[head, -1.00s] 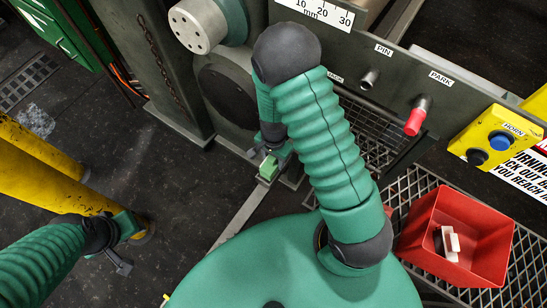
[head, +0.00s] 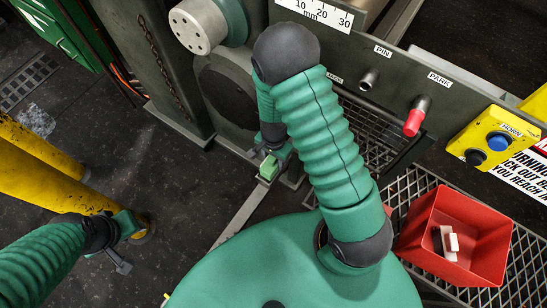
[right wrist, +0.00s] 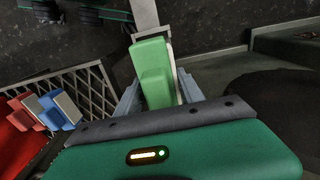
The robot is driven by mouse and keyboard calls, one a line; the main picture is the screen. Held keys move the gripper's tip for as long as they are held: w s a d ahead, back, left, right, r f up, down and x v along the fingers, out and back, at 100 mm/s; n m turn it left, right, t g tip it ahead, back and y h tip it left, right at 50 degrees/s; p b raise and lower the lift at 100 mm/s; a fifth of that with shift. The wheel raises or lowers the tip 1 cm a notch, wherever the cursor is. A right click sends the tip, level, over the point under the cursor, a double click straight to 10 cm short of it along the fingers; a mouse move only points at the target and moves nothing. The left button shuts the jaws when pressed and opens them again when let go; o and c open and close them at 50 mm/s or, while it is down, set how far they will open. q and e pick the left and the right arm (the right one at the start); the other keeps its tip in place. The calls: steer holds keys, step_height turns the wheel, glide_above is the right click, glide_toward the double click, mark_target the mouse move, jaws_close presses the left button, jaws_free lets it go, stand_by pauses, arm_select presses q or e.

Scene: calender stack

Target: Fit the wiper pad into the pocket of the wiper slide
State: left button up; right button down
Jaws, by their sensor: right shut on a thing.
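A green block with a pale edge, which I take for the wiper pad (head: 267,169), is held in my right gripper (head: 270,158). In the right wrist view the pad (right wrist: 153,72) sits between the two grey fingers. A flat grey bar, likely the wiper slide (head: 238,217), runs from under the pad to the lower left; its end (right wrist: 145,18) shows beyond the pad in the wrist view. The pocket is not clearly visible, and I cannot tell whether the pad touches it. My left gripper (head: 121,264) hangs empty over the floor; its jaw gap is unclear.
A red bin (head: 490,232) on mesh at the right holds small blocks (head: 447,243). A grey machine panel (head: 350,52) with a red-capped PARK pin (head: 415,117) stands behind my right arm. A yellow HORN box (head: 497,137) is at right; yellow posts (head: 45,185) are at left.

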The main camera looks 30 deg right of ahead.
steer(key=shift+f+b, duration=0.35)
steer(key=shift+f, duration=0.2)
steer(key=shift+r+p, duration=0.45)
steer(key=shift+p, duration=0.1)
steer(key=shift+p, duration=0.45)
stand_by(1.0)
steer(key=shift+f+b, duration=0.95)
steer(key=shift+f, duration=0.35)
steer(key=c, duration=0.7)
jaws_free()
steer(key=shift+o, duration=0.2)
steer(key=shift+r, duration=0.15)
